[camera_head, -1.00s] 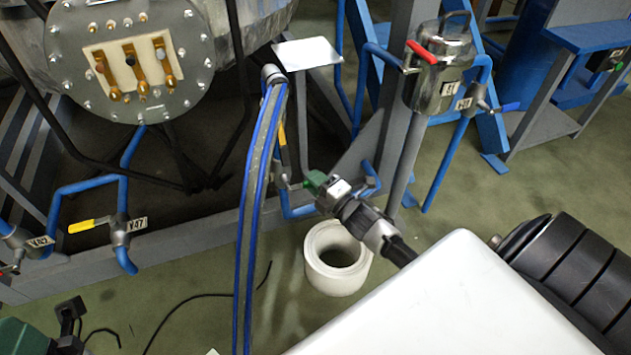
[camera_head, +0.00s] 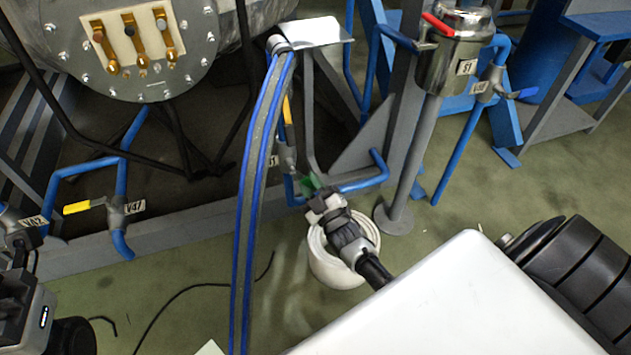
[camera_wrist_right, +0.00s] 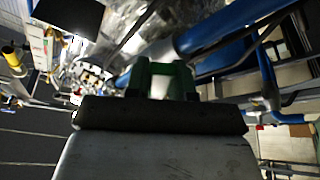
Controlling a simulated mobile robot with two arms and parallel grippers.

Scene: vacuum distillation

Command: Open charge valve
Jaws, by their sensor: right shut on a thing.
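The valve with a yellow handle (camera_head: 287,112) stands behind the blue-edged hose, its grey body (camera_head: 287,158) and a partly hidden label beside the frame post. No label naming a charge valve is readable. My right gripper (camera_head: 309,187) has green fingertips and is just below and right of this valve body, near the blue pipe. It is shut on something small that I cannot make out. In the right wrist view its green fingers (camera_wrist_right: 160,78) point at blurred pipework. Part of my left arm, with its gripper end (camera_head: 18,240), shows at the left edge; its jaws are unclear.
Valve V47 (camera_head: 118,210) has a yellow handle pointing left. A steel vessel (camera_head: 452,60) with a red handle stands at upper right, near a blue-handled valve (camera_head: 490,85). The hose (camera_head: 258,180) hangs left of my right gripper. A white cylinder (camera_head: 330,270) stands on the floor.

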